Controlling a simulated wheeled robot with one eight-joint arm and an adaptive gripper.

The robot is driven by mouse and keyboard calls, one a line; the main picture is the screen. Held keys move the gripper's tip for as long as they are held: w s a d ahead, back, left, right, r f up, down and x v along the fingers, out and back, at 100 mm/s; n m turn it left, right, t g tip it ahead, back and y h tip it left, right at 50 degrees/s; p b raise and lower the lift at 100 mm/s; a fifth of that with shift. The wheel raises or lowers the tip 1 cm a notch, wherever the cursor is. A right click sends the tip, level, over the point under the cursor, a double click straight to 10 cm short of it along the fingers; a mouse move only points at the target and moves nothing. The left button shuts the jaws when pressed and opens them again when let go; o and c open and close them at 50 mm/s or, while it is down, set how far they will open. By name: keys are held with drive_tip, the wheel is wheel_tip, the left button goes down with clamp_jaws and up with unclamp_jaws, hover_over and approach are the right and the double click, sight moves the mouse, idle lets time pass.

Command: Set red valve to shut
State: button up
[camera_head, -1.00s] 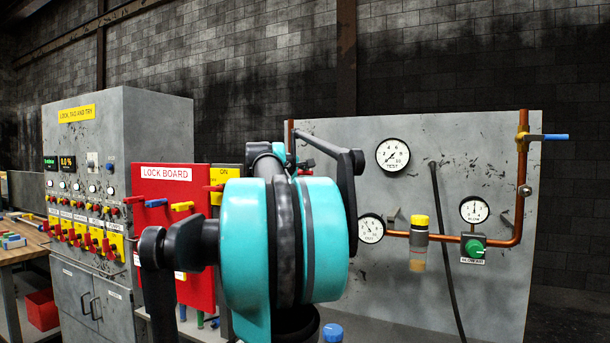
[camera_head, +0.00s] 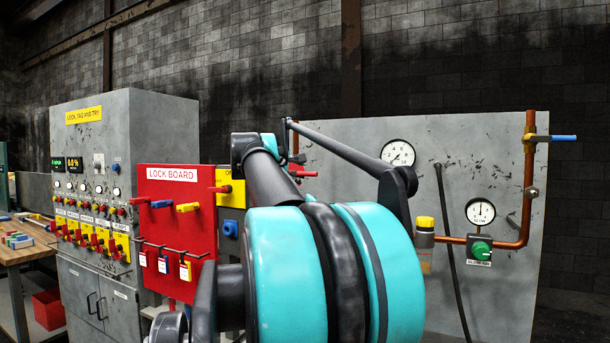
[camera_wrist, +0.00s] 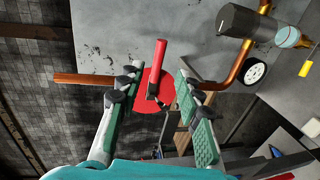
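The red valve shows in the wrist view as a red lever (camera_wrist: 160,58) in front of a round red disc (camera_wrist: 148,98), near a copper pipe (camera_wrist: 80,78). My gripper (camera_wrist: 160,76) is open, one finger on each side of the lever. A gap shows on both sides, and I see no clear contact. In the head view a small red piece (camera_head: 304,173), likely the valve's lever, shows beside my arm at the panel's left edge. My arm hides most of the valve and gripper there.
A grey panel (camera_head: 470,300) carries gauges, a green knob (camera_head: 481,250) and a blue-handled valve (camera_head: 563,138). The red lock board (camera_head: 172,220) and grey cabinet (camera_head: 150,120) stand left. In the wrist view a dark cylinder (camera_wrist: 240,20) and gauge (camera_wrist: 255,72) sit right of the fingers.

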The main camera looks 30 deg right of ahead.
drive_tip(key=shift+v, duration=1.5)
drive_tip(key=shift+f, duration=0.1)
drive_tip(key=s+a+f+m+g+y, duration=0.15)
drive_tip(key=a+f, duration=0.25)
drive_tip(key=f, duration=0.8)
drive_tip(key=s+a+f+m+y, duration=0.1)
drive_tip(key=a+f+y, duration=0.25)
drive_tip(key=f, duration=0.85)
drive_tip(key=s+a+f+m+g+y, duration=0.15)
drive_tip(key=a+f, duration=0.35)
drive_tip(key=f, duration=0.7)
drive_tip(key=s+a+f+m+y, duration=0.1)
drive_tip(key=s+a+f+y, duration=0.2)
drive_tip(key=s+a+f, duration=0.4)
drive_tip(key=s+a+f+g+y, duration=0.1)
drive_tip(key=s+a+f+y, duration=0.3)
drive_tip(key=f, duration=1.1)
drive_tip(key=s+a, duration=0.3)
drive_tip(key=a, duration=0.2)
drive_tip(key=shift+s+a+m, duration=0.25)
drive_tip(key=shift+a+m, duration=0.05)
drive_tip(key=shift+m, duration=0.1)
